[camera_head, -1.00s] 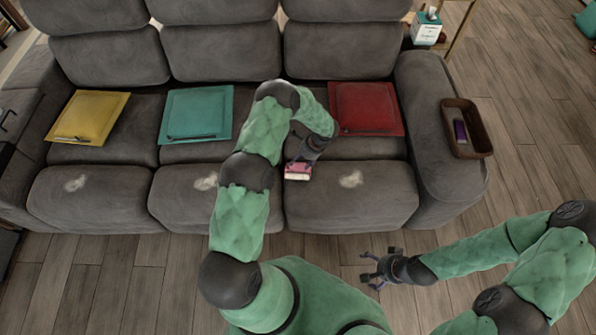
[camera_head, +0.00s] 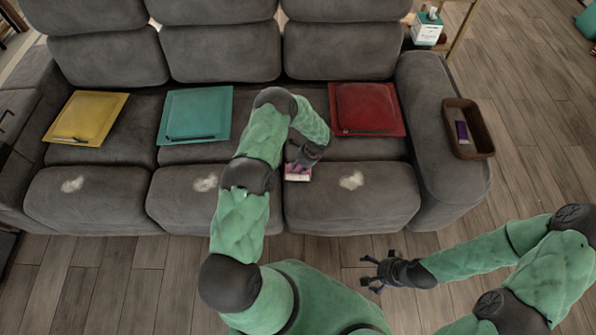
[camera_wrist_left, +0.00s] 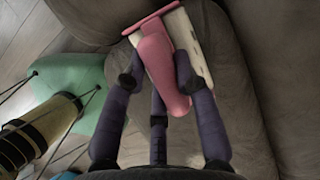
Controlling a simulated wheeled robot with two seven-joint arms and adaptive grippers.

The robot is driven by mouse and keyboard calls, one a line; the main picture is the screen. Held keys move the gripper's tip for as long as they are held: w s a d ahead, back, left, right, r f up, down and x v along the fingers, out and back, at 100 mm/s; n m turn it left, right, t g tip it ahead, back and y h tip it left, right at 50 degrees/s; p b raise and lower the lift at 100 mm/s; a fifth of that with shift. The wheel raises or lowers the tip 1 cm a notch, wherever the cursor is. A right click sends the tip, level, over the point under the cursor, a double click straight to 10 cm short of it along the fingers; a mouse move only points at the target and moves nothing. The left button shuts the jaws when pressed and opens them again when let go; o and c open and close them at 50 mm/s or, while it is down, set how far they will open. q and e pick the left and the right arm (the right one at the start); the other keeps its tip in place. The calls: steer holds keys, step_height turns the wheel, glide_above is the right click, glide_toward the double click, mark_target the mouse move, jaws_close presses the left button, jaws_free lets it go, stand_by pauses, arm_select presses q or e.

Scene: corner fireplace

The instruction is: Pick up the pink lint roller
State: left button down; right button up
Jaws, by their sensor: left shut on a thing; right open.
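The pink lint roller (camera_wrist_left: 160,65) has a pink handle and a pale roller head, and in the left wrist view it lies between my left gripper's fingers. My left gripper (camera_wrist_left: 157,80) is shut on its handle. In the head view the lint roller (camera_head: 298,176) shows just below my left gripper (camera_head: 300,163), at the front of the right-hand sofa seat; most of its handle is hidden. I cannot tell whether it touches the seat. My right gripper (camera_head: 378,271) is open and empty over the floor in front of the sofa.
Pale lint patches lie on the sofa's front sections, one (camera_head: 351,180) right of the roller. A brown basket (camera_head: 485,140) with a purple item sits on the right armrest. Floor in front is clear.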

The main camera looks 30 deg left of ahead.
arm_select(q)
steer(key=shift+r, duration=0.45)
step_height(320, 180, up, 2)
steer(key=shift+r+p, duration=0.1)
steer(key=shift+p, duration=0.7)
steer(key=s+d+r+p, duration=0.4)
steer(key=d+r, duration=0.6)
steer(key=d, duration=0.3)
steer(key=shift+d, duration=0.25)
